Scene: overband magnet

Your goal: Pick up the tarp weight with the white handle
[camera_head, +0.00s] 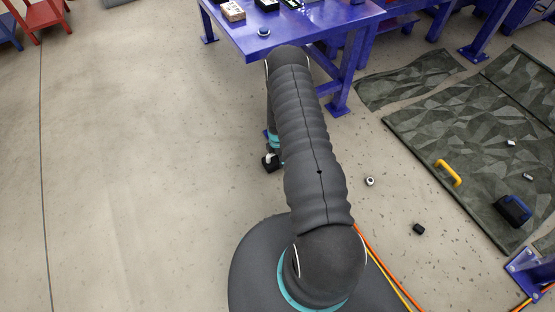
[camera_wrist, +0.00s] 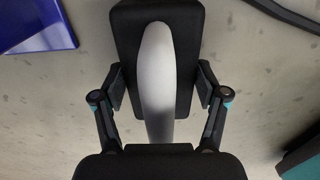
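The tarp weight with the white handle fills the middle of the wrist view: a black block (camera_wrist: 124,32) with a pale, arched handle (camera_wrist: 157,75) on top. My gripper (camera_wrist: 160,90) is open, with one finger on each side of the handle and a visible gap on both sides. The lower end of the handle is hidden behind my gripper's body. In the head view, a small black block with a white part (camera_head: 269,162) shows on the floor beside my arm, partly hidden by it.
A blue table (camera_head: 290,35) stands ahead, its legs near my arm. Green camouflage tarps (camera_head: 440,125) lie at right with a yellow handle (camera_head: 447,172) and a black weight with a blue handle (camera_head: 513,210). A small black block (camera_head: 418,229) lies nearer.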

